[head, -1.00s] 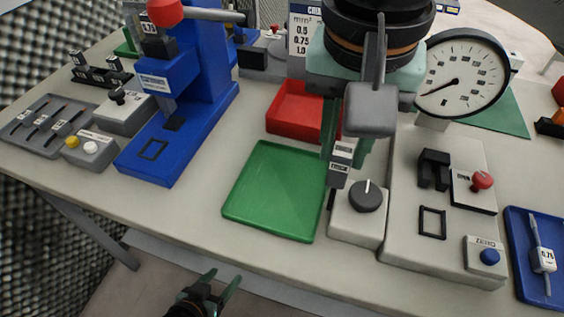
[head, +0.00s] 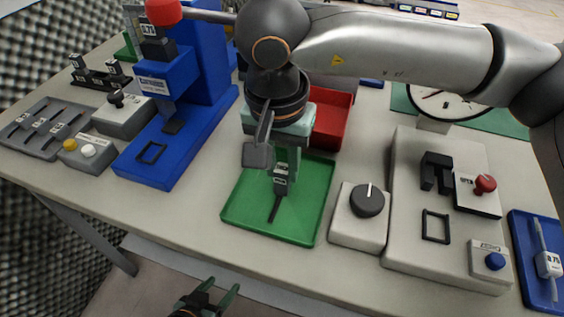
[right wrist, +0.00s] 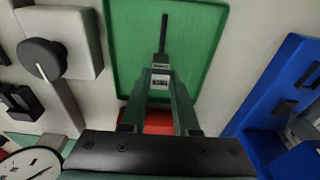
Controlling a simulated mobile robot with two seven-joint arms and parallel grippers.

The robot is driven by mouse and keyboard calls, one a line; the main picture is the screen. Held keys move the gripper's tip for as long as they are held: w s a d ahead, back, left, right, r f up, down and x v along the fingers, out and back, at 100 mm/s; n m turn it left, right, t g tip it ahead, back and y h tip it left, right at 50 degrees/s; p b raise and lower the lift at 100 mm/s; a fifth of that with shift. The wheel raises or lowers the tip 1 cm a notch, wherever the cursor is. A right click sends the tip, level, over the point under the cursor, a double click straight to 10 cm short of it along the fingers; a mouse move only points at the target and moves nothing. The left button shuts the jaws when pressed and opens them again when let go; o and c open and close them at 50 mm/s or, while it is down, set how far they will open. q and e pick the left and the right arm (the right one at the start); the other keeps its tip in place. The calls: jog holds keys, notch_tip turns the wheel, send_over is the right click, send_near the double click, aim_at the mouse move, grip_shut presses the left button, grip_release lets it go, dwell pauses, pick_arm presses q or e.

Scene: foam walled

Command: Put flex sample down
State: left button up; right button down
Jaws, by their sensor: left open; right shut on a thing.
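The flex sample (head: 279,181) is a small grey labelled block with a dark strip sticking out toward the table's front. My right gripper (head: 282,168) is shut on its block, over the green tray (head: 243,222). In the right wrist view the sample (right wrist: 162,80) sits between the two green fingers (right wrist: 161,92), and its dark strip lies over the tray floor (right wrist: 195,30). I cannot tell whether the sample touches the tray. My left gripper (head: 210,292) is open and empty, low in front of the table edge.
A red tray (head: 332,125) is behind the green tray. A dial box (head: 358,215) stands close on its right, with a beige tester (head: 400,240) beyond. A blue press (head: 150,165) stands on the left. A blue tray (head: 530,262) is at far right.

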jog(key=shift+r, duration=0.1)
jog(key=shift+f, duration=0.2)
jog(key=c, duration=0.7)
grip_release()
jog(key=shift+o, duration=0.2)
jog(key=shift+r, duration=0.25)
notch_tip(320, 180, up, 12)
jog(key=s+p, duration=0.1)
jog(key=shift+s+a+p, duration=0.2)
jog(key=shift+p, duration=0.2)
jog(key=shift+f, duration=0.1)
